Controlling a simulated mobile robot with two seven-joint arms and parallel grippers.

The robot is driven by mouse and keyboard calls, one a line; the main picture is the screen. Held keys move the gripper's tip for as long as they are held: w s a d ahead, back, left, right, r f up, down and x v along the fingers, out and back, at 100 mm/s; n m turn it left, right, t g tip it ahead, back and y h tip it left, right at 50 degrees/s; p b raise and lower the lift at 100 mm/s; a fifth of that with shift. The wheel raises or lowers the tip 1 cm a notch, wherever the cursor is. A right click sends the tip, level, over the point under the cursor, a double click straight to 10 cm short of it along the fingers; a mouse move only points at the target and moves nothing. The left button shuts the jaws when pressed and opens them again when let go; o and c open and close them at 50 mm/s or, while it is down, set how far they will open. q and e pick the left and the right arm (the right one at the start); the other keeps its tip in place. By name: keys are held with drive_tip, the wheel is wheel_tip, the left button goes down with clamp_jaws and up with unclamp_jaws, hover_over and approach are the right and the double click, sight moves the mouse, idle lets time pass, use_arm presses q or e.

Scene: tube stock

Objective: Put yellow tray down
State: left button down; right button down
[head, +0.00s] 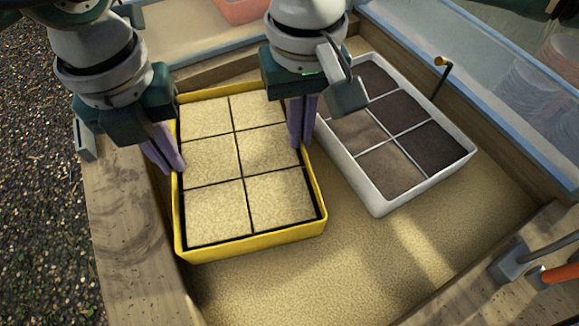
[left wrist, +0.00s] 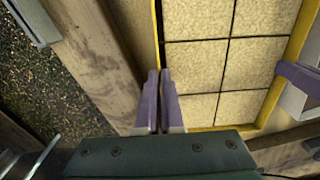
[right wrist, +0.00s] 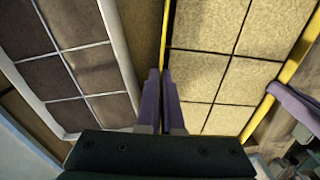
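The yellow tray (head: 250,243) is level in the sand-floored wooden bed, left of the white tray. It has several square cells filled with pale grainy material. My left gripper (head: 166,160) is shut on its left wall, with the rim running between the fingers in the left wrist view (left wrist: 159,75). My right gripper (head: 302,132) is shut on its right wall, also seen in the right wrist view (right wrist: 166,75). The tray's underside is hidden, so I cannot tell whether it touches the sand.
A white tray (head: 420,188) with dark soil cells stands close on the right. Wooden boards (head: 130,235) edge the bed. Bare sand (head: 370,260) lies in front of both trays. A tool with an orange handle (head: 560,273) is at the lower right.

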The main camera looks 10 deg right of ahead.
use_arm(q)
drive_tip(key=c, duration=1.5)
unclamp_jaws()
drive_tip(key=shift+a+f, duration=0.1)
drive_tip(key=shift+f, duration=0.4)
use_arm(e)
drive_tip(key=c, duration=1.5)
unclamp_jaws()
drive_tip(key=shift+d+f, duration=0.1)
drive_tip(key=shift+f, duration=0.45)
use_arm(q)
drive_tip(key=o, duration=0.4)
use_arm(e)
drive_tip(key=o, duration=0.4)
drive_tip(key=shift+r, duration=0.1)
use_arm(q)
drive_tip(key=shift+o, duration=0.2)
use_arm(e)
drive_tip(key=shift+o, duration=0.2)
use_arm(q)
drive_tip(key=shift+r, duration=0.15)
use_arm(e)
drive_tip(key=shift+r, duration=0.6)
use_arm(q)
wheel_tip(320, 180, up, 12)
use_arm(e)
wheel_tip(320, 180, up, 11)
